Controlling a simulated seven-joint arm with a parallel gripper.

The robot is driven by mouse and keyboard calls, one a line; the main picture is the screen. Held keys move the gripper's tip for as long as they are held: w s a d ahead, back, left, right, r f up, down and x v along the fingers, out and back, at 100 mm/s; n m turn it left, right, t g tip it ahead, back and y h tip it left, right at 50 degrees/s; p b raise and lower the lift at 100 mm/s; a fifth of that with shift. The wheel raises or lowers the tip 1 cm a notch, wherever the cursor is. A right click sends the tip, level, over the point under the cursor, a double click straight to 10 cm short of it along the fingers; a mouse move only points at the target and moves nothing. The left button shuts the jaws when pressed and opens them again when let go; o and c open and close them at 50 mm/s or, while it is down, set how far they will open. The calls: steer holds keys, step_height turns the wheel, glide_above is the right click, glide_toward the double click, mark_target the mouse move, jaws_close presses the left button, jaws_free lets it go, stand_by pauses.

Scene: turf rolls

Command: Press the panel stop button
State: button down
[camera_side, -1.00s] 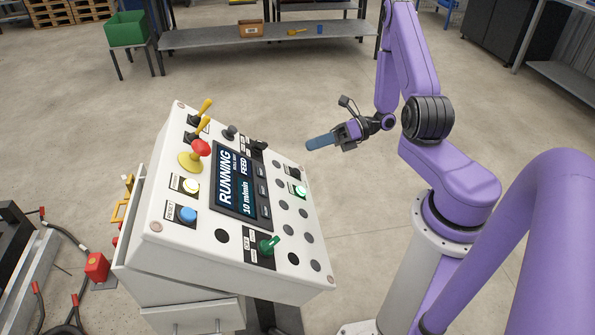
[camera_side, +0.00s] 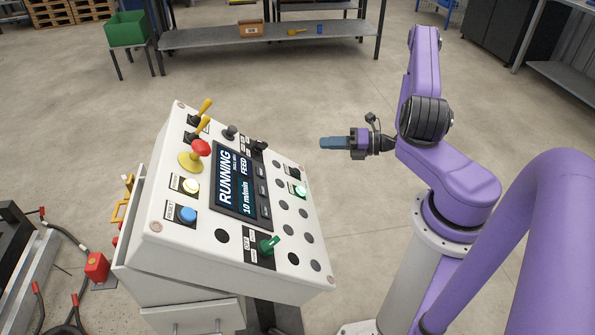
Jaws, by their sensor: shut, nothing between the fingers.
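The control panel (camera_side: 230,245) is a white sloped box. A red mushroom button (camera_side: 201,147) on a yellow round base sits at its upper left; it looks like the stop button. The panel screen (camera_side: 236,180) reads RUNNING, FEED and 10 m/min. My gripper (camera_side: 323,143) is shut and empty, with its blue-grey fingers pointing left. It is in the air to the right of the panel, well apart from the red button and touching nothing.
Yellow-handled levers (camera_side: 203,122) stand just above the red button. A white button (camera_side: 191,186), a blue button (camera_side: 188,214) and a green rotary switch (camera_side: 268,244) are lower on the panel. A dark knob (camera_side: 230,131) stands right of the levers. Open floor lies behind.

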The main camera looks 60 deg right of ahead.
steer(key=w+a+f, duration=0.4)
steer(key=f, duration=0.2)
steer(key=shift+f, duration=0.3)
stand_by(2.1)
steer(key=shift+w+a+f, duration=0.1)
steer(key=shift+a+f, duration=0.05)
steer(key=shift+f, duration=0.15)
steer(key=shift+w+a+f, duration=0.2)
steer(key=shift+f, duration=0.15)
stand_by(1.0)
steer(key=shift+s+d+r, duration=0.4)
steer(key=shift+r, duration=0.25)
steer(key=shift+s+d+r, duration=0.35)
steer(key=shift+s+r, duration=0.05)
steer(key=shift+r, duration=0.25)
steer(key=shift+s+d+r, duration=0.35)
steer(key=shift+d+r, duration=0.05)
steer(key=shift+r, duration=0.25)
steer(key=shift+s+d+r, duration=0.35)
steer(key=shift+s+r, duration=0.05)
steer(key=shift+r, duration=0.25)
